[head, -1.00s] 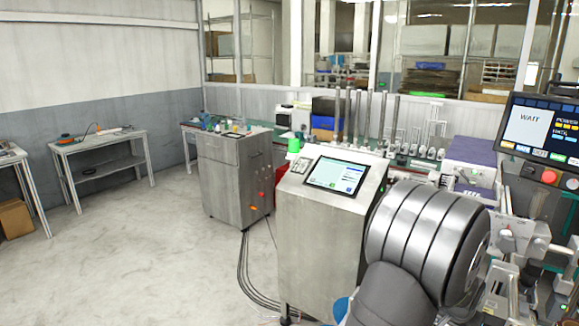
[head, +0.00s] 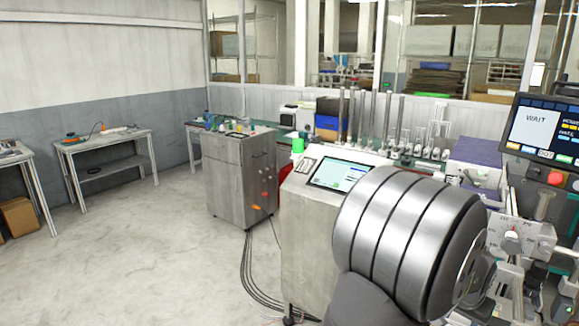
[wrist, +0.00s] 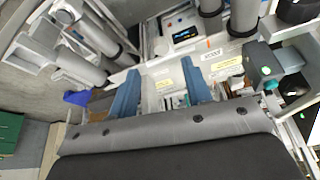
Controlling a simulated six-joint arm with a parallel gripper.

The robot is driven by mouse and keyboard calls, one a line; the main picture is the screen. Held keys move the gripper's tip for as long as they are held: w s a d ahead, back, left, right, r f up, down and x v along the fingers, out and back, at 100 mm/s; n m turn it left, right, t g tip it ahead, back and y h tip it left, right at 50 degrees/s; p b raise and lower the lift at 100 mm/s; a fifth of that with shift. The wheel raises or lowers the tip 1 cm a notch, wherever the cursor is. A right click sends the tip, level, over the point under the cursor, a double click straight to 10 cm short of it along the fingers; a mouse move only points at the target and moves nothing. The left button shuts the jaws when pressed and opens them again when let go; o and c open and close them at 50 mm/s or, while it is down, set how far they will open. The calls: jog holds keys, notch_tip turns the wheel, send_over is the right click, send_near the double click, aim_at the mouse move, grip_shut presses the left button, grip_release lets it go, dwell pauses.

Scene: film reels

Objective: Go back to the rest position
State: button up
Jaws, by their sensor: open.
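My gripper (wrist: 160,90) shows in the wrist view as two blue fingers spread apart. The space between the fingertips is empty, and the gripper holds nothing. Beyond the fingers is a pale machine surface with labels and a small lit display (wrist: 186,35). In the head view my large grey arm joint fills the lower right, and my gripper is hidden there. No film reel can be made out clearly in either view.
A metal console with a tilted screen (head: 341,175) stands close behind my arm, which overlaps its right side. A monitor reading WAIT (head: 540,125) and machine parts (head: 520,240) are at right. A metal cabinet (head: 235,180) stands further left.

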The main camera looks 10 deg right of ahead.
jog(key=v, duration=1)
send_near(458, 325)
jog(key=f, duration=0.6)
jog(key=shift+d, duration=0.3)
jog(key=a+r+n, duration=0.3)
jog(key=r+n, duration=0.2)
jog(key=r, duration=0.4)
jog(key=s+a+r+n, duration=0.1)
jog(key=a+r+n, duration=0.2)
jog(key=r+n, duration=0.3)
notch_tip(458, 325, up, 5)
jog(key=shift+s+a+f+n+g, duration=0.2)
jog(key=shift+a+f+n+g, duration=0.1)
jog(key=shift+a, duration=0.1)
dwell(0.7)
